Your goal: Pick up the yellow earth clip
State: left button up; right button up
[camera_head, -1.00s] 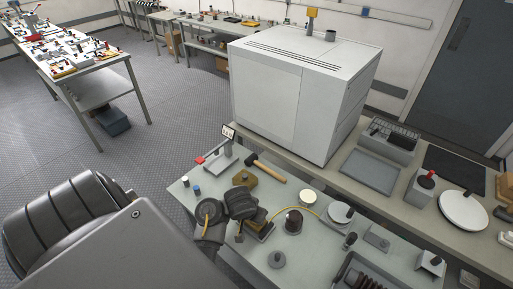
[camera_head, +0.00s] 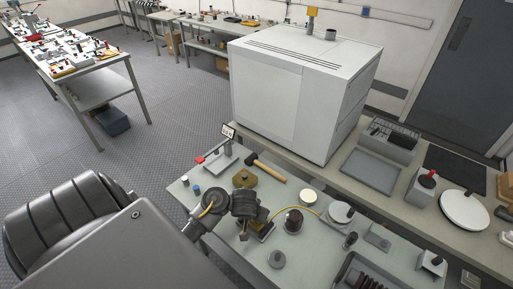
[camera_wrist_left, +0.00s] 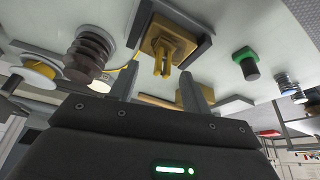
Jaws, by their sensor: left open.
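The yellow earth clip (camera_wrist_left: 163,58) stands on a brass-coloured square block in the left wrist view, with a yellow cable behind it at the left. In the head view my left wrist largely covers the clip; the block (camera_head: 263,229) and yellow cable (camera_head: 288,207) show beside it. My left gripper (camera_wrist_left: 158,84) is open and empty, its two fingers pointing toward the clip, one on each side in the picture. I cannot tell whether they are level with it. The left gripper also shows in the head view (camera_head: 243,234) over the near bench. My right gripper is not in view.
A large white cabinet (camera_head: 290,90) is behind. In the wrist view a green-and-black knob (camera_wrist_left: 246,62) stands to the right.

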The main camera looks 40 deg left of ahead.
pick_arm(q)
jog(key=shift+a+b+x, duration=0.15)
jog(key=shift+b+x, duration=0.7)
jog(key=shift+x, duration=0.6)
jog(key=shift+a+b+x, duration=0.1)
jog(key=shift+b+x, duration=0.7)
jog(key=shift+x, duration=0.6)
jog(key=shift+w+r, duration=0.2)
jog(key=shift+d, duration=0.1)
jog(key=shift+c, duration=0.3)
jog(key=c, duration=0.9)
jog(key=shift+c, duration=0.2)
jog(key=shift+r, duration=0.15)
